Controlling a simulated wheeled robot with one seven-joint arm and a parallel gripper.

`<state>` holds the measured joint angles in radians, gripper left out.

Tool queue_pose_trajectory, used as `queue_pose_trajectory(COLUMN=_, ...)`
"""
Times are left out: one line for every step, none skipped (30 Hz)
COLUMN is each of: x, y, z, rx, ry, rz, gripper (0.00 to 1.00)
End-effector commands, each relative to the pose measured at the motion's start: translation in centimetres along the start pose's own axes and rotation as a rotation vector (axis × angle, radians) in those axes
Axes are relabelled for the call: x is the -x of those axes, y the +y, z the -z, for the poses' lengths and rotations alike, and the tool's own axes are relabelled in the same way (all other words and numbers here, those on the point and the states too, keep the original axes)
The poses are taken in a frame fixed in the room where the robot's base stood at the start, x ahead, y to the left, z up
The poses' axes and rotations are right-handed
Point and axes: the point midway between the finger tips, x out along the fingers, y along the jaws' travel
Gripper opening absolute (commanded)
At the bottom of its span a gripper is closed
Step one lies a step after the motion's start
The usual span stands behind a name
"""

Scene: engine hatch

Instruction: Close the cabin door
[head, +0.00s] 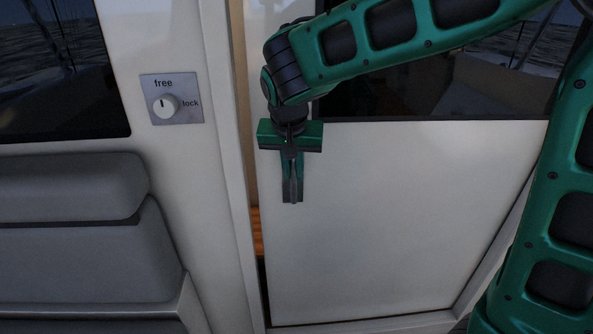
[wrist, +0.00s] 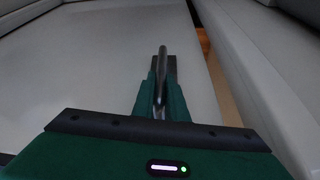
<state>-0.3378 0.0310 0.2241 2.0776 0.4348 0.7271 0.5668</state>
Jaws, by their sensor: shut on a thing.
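The cabin door (head: 400,220) is a white panel with a dark window in its upper part. It stands slightly open, with a narrow gap (head: 257,232) along its left edge where orange-brown wood shows. My gripper (head: 292,197) hangs pointing down in front of the door near that left edge. Its fingers are shut on a slim grey metal door handle, which shows between them in the wrist view (wrist: 160,85). The door face fills the left of the wrist view (wrist: 85,75), and the gap lies right of the fingers. My arm hides part of the window.
A white door frame (head: 218,150) stands left of the gap. Left of it, a wall plate with a white knob (head: 165,105) is marked "free" and "lock". A grey cushioned seat (head: 80,240) is at the lower left.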

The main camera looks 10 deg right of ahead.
Motion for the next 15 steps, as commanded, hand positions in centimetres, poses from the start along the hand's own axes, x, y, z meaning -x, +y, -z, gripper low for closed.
queue_pose_trajectory(x=0.11, y=-0.1, z=0.36, rx=-0.005, ry=0.008, rz=0.004, gripper=0.0)
queue_pose_trajectory(x=0.11, y=-0.11, z=0.36, rx=-0.005, ry=0.008, rz=0.004, gripper=0.0)
queue_pose_trajectory(x=0.12, y=-0.11, z=0.37, rx=-0.005, ry=0.008, rz=0.004, gripper=0.0)
queue_pose_trajectory(x=0.12, y=-0.1, z=0.37, rx=-0.005, ry=0.008, rz=0.004, gripper=0.0)
queue_pose_trajectory(x=0.12, y=-0.1, z=0.36, rx=-0.005, ry=0.008, rz=0.004, gripper=0.0)
queue_pose_trajectory(x=0.13, y=-0.09, z=0.36, rx=-0.005, ry=0.008, rz=0.004, gripper=0.0)
queue_pose_trajectory(x=0.13, y=-0.08, z=0.37, rx=-0.005, ry=0.008, rz=0.005, gripper=0.0)
queue_pose_trajectory(x=0.13, y=-0.08, z=0.36, rx=-0.005, ry=0.008, rz=0.004, gripper=0.0)
queue_pose_trajectory(x=0.13, y=-0.06, z=0.36, rx=-0.005, ry=0.008, rz=0.005, gripper=0.0)
queue_pose_trajectory(x=0.14, y=-0.05, z=0.37, rx=-0.005, ry=0.008, rz=0.005, gripper=0.0)
queue_pose_trajectory(x=0.14, y=-0.04, z=0.37, rx=-0.005, ry=0.008, rz=0.004, gripper=0.15)
queue_pose_trajectory(x=0.14, y=-0.03, z=0.36, rx=-0.005, ry=0.008, rz=0.004, gripper=0.24)
queue_pose_trajectory(x=0.13, y=-0.01, z=0.34, rx=-0.005, ry=0.008, rz=0.004, gripper=0.31)
queue_pose_trajectory(x=0.12, y=0.01, z=0.32, rx=-0.005, ry=0.007, rz=0.004, gripper=0.31)
queue_pose_trajectory(x=0.11, y=0.03, z=0.29, rx=-0.005, ry=0.006, rz=0.003, gripper=0.31)
